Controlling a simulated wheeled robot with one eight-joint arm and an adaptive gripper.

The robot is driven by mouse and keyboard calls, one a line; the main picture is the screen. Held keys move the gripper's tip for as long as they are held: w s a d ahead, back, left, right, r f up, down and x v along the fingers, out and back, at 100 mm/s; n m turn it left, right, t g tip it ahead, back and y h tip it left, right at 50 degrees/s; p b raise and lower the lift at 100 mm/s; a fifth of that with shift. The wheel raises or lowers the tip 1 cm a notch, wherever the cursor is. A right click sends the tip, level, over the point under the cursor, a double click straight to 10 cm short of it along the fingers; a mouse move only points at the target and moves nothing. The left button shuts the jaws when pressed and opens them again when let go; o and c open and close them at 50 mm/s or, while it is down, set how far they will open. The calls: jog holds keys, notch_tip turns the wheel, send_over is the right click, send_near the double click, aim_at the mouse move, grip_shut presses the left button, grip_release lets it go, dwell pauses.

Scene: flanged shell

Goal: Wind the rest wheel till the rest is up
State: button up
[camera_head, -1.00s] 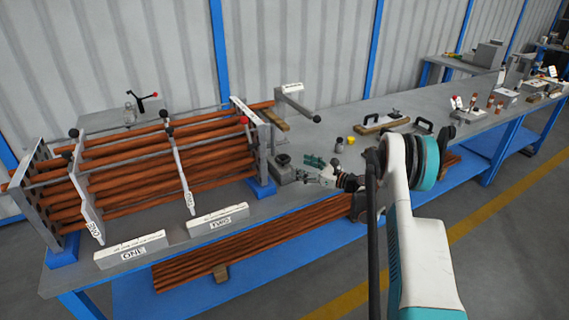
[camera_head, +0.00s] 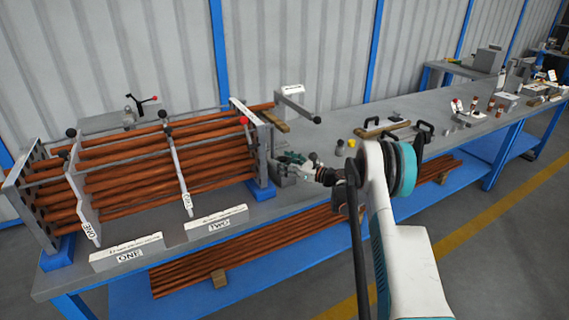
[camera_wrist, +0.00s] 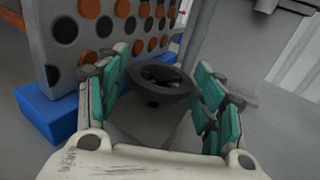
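The rest wheel, a dark round handwheel (camera_wrist: 160,80), sits on a grey block (camera_wrist: 145,125) beside the right end plate of the tube bundle. In the wrist view my gripper (camera_wrist: 158,85) has its teal-padded fingers spread, one on each side of the wheel. A gap shows between the pads and the wheel. In the head view my gripper (camera_head: 290,163) is at the grey block and hides most of the wheel. The copper tube bundle (camera_head: 150,165) lies through the grey end plate (camera_head: 252,145). I cannot tell the rest itself apart from the other parts.
A bracket with a black-knobbed bar (camera_head: 300,105) stands behind the gripper. Labelled blocks (camera_head: 127,252) lie along the front edge. The end plate stands on a blue foot (camera_wrist: 55,115).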

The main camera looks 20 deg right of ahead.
jog(key=c, duration=0.4)
jog(key=shift+a+m+t+h, duration=0.15)
jog(key=shift+m+t+h, duration=0.6)
jog(key=shift+h, duration=0.25)
jog(key=shift+m+t+h, duration=0.45)
jog(key=shift+m+h, duration=0.4)
jog(key=shift+h, duration=0.25)
jog(key=o, duration=1.1)
jog(key=shift+s, duration=0.1)
